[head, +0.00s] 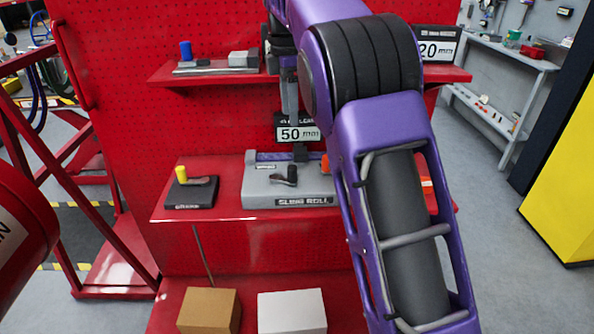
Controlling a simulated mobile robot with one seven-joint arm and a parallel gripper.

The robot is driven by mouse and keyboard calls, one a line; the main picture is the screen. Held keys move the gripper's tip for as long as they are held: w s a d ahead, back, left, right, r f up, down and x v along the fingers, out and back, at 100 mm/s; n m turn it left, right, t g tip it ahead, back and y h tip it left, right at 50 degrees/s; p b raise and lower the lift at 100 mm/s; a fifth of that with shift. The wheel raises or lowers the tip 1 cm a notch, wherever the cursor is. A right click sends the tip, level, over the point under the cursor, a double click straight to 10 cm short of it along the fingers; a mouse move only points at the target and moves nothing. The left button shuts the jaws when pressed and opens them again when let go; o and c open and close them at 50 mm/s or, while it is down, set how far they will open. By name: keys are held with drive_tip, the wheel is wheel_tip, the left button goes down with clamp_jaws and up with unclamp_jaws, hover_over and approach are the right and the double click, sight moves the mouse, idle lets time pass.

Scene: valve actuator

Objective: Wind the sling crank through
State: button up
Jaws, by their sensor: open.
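The grey sling roll unit (262,190) sits on the middle red shelf, with a small black lever (289,178) on top and a purple strip along its back. An orange part (325,165) at its right is partly hidden by my arm. A crank with a yellow upright grip (181,174) rests on a separate black base (192,195) to its left. My gripper (290,110) hangs downward above and behind the sling roll, in front of the red panel. It is open and appears apart from the crank. Its fingertips are small and hard to make out.
An upper shelf (215,78) holds a blue-topped part (186,50) and a grey block. A 50 mm sign (297,133) is behind my gripper. A brown box (209,310) and a white box (291,312) stand below. My purple arm hides the right side.

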sight(292, 167)
drive_tip(key=f, duration=0.5)
drive_tip(key=f+n+b, duration=0.1)
drive_tip(key=f, duration=0.5)
drive_tip(key=f+n, duration=0.1)
drive_tip(key=f, duration=0.5)
drive_tip(key=shift+s+d, duration=0.1)
drive_tip(key=shift+d, duration=0.15)
clamp_jaws()
